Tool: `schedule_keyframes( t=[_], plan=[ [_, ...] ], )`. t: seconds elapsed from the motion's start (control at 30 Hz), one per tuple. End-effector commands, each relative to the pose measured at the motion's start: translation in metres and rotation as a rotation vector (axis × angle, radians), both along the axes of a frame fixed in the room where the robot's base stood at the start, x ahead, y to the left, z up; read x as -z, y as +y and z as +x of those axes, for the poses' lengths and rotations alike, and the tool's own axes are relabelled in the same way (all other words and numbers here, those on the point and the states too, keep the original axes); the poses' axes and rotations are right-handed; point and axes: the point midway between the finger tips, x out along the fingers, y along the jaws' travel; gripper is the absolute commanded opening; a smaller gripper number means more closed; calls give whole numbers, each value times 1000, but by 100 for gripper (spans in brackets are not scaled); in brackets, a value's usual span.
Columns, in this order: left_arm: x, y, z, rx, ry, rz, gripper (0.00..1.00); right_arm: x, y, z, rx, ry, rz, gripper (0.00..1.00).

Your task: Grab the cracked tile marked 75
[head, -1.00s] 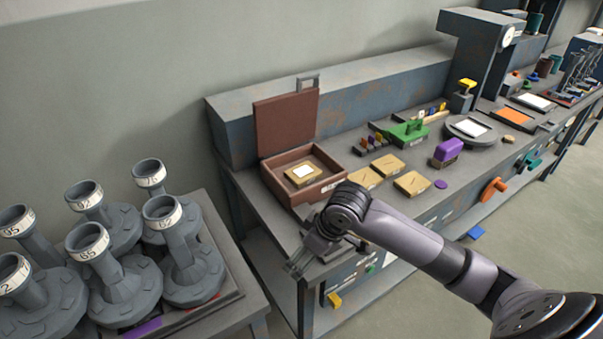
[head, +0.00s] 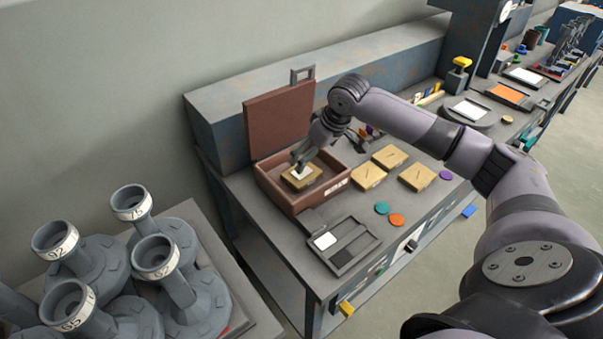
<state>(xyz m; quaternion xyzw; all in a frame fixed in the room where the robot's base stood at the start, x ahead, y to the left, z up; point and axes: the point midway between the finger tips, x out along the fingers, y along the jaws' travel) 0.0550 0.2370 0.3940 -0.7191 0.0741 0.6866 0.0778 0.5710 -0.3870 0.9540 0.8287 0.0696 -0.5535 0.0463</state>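A tan tile (head: 309,183) with a white patch lies in the open brown box (head: 325,196) on the bench. Three more tan tiles with dark crack-like lines lie on the bench right of the box: one near it (head: 368,178), one behind (head: 390,157) and one to the right (head: 417,178). No number can be read on any tile. My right gripper (head: 298,164) reaches down into the box at the white-patched tile. Its fingertips are small and partly hidden, so contact and opening cannot be told. My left gripper is out of view.
The box's lid (head: 280,122) stands open behind it. A dark tray (head: 342,245) with a white square lies in front. Grey shells with numbered collars, one marked 75 (head: 130,205), crowd the left table. Teal (head: 381,208) and orange (head: 397,220) discs lie nearby.

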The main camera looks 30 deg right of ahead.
Motion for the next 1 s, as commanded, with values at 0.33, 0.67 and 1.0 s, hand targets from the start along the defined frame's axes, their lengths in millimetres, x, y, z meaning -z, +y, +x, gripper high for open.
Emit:
schedule_keyframes(
  t=[0.33, 0.67, 1.0],
  plan=[
    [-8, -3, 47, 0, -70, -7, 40, 40, 3, 17, -1, -1, 0, 100],
    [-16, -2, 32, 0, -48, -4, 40, 78, 8, 33, 0, 1, 0, 100],
    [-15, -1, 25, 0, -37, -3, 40, 88, 8, 37, -1, -1, -1, 100]
  ],
)
